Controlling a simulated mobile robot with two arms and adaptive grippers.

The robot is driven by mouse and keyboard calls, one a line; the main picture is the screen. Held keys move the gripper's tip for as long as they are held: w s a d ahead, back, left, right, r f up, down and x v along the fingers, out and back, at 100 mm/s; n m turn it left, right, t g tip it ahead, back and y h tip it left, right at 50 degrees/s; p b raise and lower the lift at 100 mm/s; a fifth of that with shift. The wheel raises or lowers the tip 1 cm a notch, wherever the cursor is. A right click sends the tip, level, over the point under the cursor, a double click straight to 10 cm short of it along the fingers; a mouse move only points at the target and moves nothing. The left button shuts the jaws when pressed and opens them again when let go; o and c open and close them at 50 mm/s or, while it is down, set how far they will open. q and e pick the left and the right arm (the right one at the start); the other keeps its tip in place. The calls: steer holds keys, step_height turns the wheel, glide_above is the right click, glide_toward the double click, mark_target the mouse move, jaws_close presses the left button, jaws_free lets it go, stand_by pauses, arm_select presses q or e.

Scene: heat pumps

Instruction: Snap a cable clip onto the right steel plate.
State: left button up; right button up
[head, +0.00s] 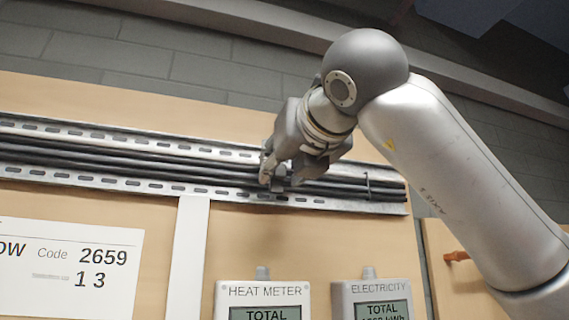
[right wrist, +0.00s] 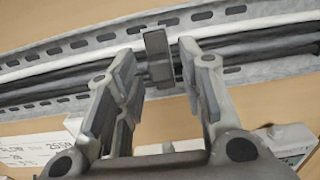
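My right gripper (head: 274,176) is at the perforated steel plate (head: 340,203) that runs along the wooden wall, in front of its black cables. In the right wrist view the gripper (right wrist: 157,62) has its two fingers apart. A grey cable clip (right wrist: 157,55) sits across the dark cables between and just beyond the fingertips, with gaps visible on both sides. The steel plate (right wrist: 70,47) shows behind it with slots along both edges. I cannot tell whether the clip is fully seated. My left gripper is out of view.
Below the plate are a heat meter (head: 262,291), an electricity meter (head: 371,289) and a white code sign (head: 65,265). A white vertical strip (head: 188,250) runs below the plate. An orange valve handle (head: 456,257) is at the right.

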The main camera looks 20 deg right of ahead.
steer(key=shift+s, duration=0.15)
steer(key=shift+s+b, duration=0.45)
steer(key=shift+s, duration=0.3)
steer(key=s+b, duration=0.2)
steer(key=s, duration=1)
steer(key=shift+s+d+b, duration=0.2)
steer(key=shift+d+b, duration=0.05)
steer(key=shift+b, duration=0.15)
